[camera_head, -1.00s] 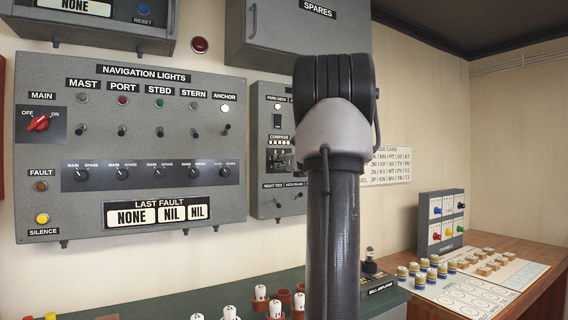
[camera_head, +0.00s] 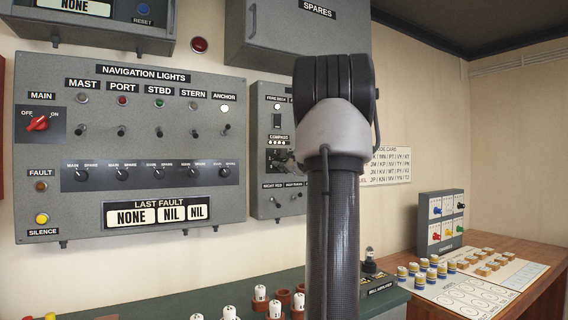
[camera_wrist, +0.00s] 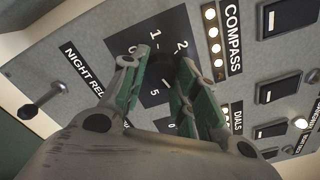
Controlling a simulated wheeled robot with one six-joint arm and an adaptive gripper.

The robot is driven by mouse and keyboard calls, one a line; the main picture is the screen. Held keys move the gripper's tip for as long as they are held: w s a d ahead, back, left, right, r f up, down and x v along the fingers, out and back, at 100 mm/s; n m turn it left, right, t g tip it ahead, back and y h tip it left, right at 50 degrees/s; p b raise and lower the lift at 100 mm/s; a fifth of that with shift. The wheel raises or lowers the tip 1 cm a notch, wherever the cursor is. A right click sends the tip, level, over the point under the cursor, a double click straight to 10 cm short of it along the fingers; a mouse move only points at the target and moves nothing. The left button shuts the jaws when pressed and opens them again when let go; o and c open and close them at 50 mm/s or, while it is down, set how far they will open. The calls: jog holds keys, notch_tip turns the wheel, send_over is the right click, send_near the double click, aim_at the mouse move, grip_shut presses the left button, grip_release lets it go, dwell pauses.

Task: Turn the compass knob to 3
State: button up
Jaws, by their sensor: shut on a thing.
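The compass knob (camera_wrist: 163,66) is a small black knob on a dark square plate (camera_wrist: 150,18) on the grey panel, in the wrist view. The numerals 1, 2 and 5 show around it. In the head view my gripper (camera_head: 284,160) is at the compass part of the panel, partly hidden behind my arm.
Several lit lamps (camera_wrist: 214,31) run beside the COMPASS label (camera_wrist: 232,38). A toggle lever (camera_wrist: 45,98) sticks out at the left of the wrist view. Black rocker switches (camera_wrist: 287,18) line the right. The navigation lights panel (camera_head: 130,145) is left of my arm.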

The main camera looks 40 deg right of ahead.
jog(key=n, duration=0.9)
jog(key=shift+n, duration=0.4)
dwell(0.4)
jog(key=o, duration=1)
jog(key=v, duration=1.2)
